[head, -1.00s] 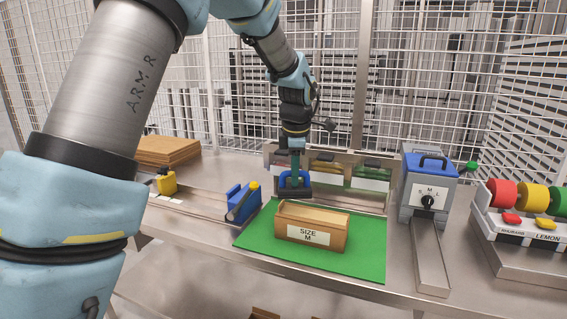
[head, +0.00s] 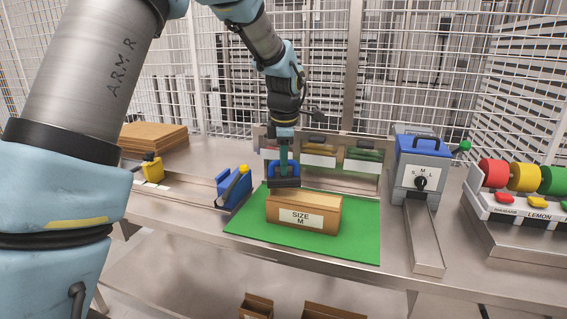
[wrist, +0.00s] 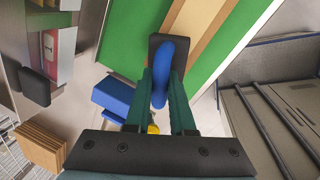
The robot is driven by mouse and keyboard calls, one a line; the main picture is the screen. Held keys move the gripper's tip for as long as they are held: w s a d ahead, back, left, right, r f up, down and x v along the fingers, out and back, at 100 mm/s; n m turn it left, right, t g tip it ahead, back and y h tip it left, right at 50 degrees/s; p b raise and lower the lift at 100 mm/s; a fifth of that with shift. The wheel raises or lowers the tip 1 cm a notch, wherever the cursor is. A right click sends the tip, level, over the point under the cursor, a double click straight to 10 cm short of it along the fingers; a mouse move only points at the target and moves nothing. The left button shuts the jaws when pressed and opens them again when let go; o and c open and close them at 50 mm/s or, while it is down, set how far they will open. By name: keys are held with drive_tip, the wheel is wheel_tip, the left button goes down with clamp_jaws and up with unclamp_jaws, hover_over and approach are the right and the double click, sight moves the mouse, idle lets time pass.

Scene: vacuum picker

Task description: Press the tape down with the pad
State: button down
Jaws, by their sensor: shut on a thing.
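The cardboard box (head: 304,220) labelled SIZE M sits on the green mat (head: 350,247), its label facing me. My gripper (head: 284,160) points down at the box's far left end. It is shut on the blue handle of the pad (head: 284,183), which has a dark flat base. In the wrist view my fingers (wrist: 161,88) grip the pad's handle (wrist: 168,60), and the base lies at the near end of the box top (wrist: 203,20). I cannot tell whether the base touches the box.
A blue and yellow device (head: 234,187) stands left of the mat. A grey-blue machine (head: 421,165) with an S-M-L dial and chute stands right. Coloured rolls (head: 524,177) are farther right. Bins (head: 318,155) stand behind, and flat cardboard (head: 153,137) lies back left.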

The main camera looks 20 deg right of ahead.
drive_tip(key=shift+f, duration=0.2)
drive_tip(key=shift+f+b, duration=0.8)
drive_tip(key=shift+f, duration=0.1)
drive_tip(key=shift+f, duration=0.4)
drive_tip(key=shift+r, duration=0.1)
idle(0.6)
drive_tip(key=shift+r+p, duration=1.3)
drive_tip(key=shift+r, duration=0.95)
